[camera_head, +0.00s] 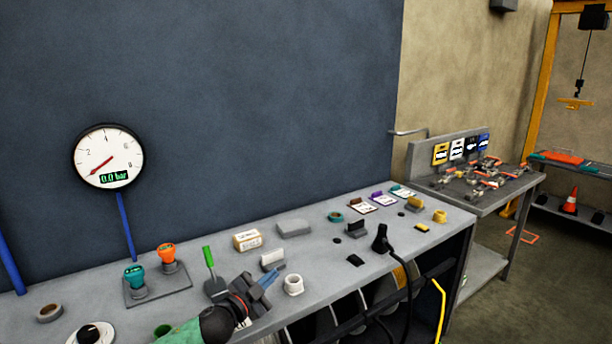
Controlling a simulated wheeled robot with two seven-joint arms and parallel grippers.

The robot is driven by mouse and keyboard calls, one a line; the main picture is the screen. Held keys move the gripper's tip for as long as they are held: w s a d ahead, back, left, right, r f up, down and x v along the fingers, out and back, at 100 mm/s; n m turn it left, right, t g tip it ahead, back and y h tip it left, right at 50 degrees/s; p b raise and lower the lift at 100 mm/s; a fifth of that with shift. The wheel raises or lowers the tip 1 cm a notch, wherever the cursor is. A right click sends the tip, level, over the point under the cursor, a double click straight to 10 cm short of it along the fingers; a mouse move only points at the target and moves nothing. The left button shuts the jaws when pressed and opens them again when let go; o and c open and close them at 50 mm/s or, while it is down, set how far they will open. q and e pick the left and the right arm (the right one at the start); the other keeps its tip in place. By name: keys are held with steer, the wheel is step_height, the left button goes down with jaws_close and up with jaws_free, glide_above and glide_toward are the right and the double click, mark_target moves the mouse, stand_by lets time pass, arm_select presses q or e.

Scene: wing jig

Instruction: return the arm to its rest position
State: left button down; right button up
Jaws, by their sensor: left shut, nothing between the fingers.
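My left gripper (270,277) is low in the middle of the head view, over the front part of the grey bench (335,263). Its blue fingers are together and hold nothing. My left arm (213,327) comes in from the bottom edge, with a dark wrist and a green part. A white cup-like piece (293,285) is just right of the fingers in the picture. A green-handled lever (209,259) stands just left of the gripper. My right gripper is not in view.
An orange knob (167,254) and a teal knob (135,276) stand on a plate at left. A gauge (108,157) reads 0.0 bar. A black nozzle (381,240) with a hose stands near the front edge. A second table (459,198) with several small parts is at right.

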arm_select(q)
steer(key=s+a+f+n+g+y, duration=0.2)
steer(key=s+f+n+y, duration=0.25)
steer(key=s+f, duration=0.4)
steer(key=s+a+f+n+g+y, duration=0.2)
steer(key=s+f+n+y, duration=0.3)
steer(key=s+f, duration=0.4)
steer(key=s+a+f+n+g, duration=0.1)
steer(key=s+a+f+g, duration=0.15)
steer(key=s, duration=0.65)
steer(key=s+a+f+n+g, duration=0.2)
steer(key=s+a+g, duration=0.1)
steer(key=s, duration=0.6)
steer(key=s+a+f+n+g, duration=0.1)
steer(key=s+a+f+g, duration=0.15)
steer(key=s, duration=0.65)
steer(key=s+d+f+g, duration=0.1)
steer(key=s+d+f, duration=0.1)
steer(key=f, duration=1.7)
steer(key=s+d+f+g, duration=0.1)
steer(key=s+d+f, duration=0.1)
steer(key=f, duration=1.7)
steer(key=shift+s, duration=0.25)
